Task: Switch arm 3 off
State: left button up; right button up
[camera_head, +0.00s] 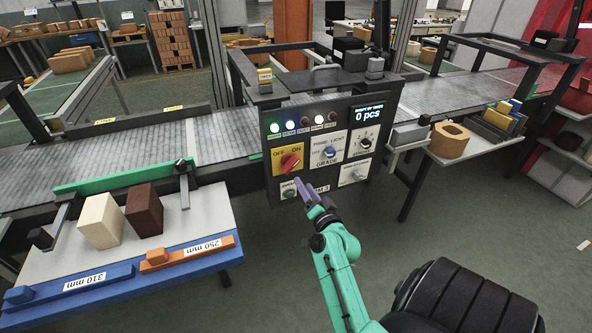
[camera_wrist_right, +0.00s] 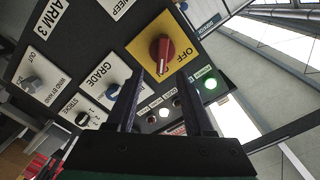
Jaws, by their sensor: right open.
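A dark control panel (camera_head: 342,112) stands at the middle of the line. A red rotary knob (camera_head: 290,162) sits on its yellow OFF/ON plate; in the right wrist view the same red knob (camera_wrist_right: 163,54) shows a white mark. I cannot tell surely which word it points to. The ARM 3 label (camera_wrist_right: 56,14) is at the upper left of the wrist view; in the head view it is partly hidden. My right gripper (camera_head: 304,183) is open and empty in front of the lower panel; its fingers (camera_wrist_right: 161,84) appear below the red knob, apart from it. My left gripper is out of view.
A green lamp (camera_wrist_right: 209,84) is lit. The display (camera_head: 368,113) reads 0 pcs. A table with cream (camera_head: 100,221) and brown (camera_head: 143,210) blocks stands left.

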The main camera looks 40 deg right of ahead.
aim_at(294, 166)
jog(key=b+x, duration=0.1)
jog(key=x, duration=0.7)
jog(key=shift+r+b, duration=0.15)
jog(key=shift+b, duration=0.25)
jog(key=shift+w+d, duration=0.15)
jog(key=shift+w, duration=0.15)
jog(key=shift+s+r, duration=0.1)
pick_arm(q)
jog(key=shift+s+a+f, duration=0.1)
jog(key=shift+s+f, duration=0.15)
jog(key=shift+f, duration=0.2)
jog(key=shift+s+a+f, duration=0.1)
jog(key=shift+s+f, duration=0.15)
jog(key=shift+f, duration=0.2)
pick_arm(e)
grip_shut()
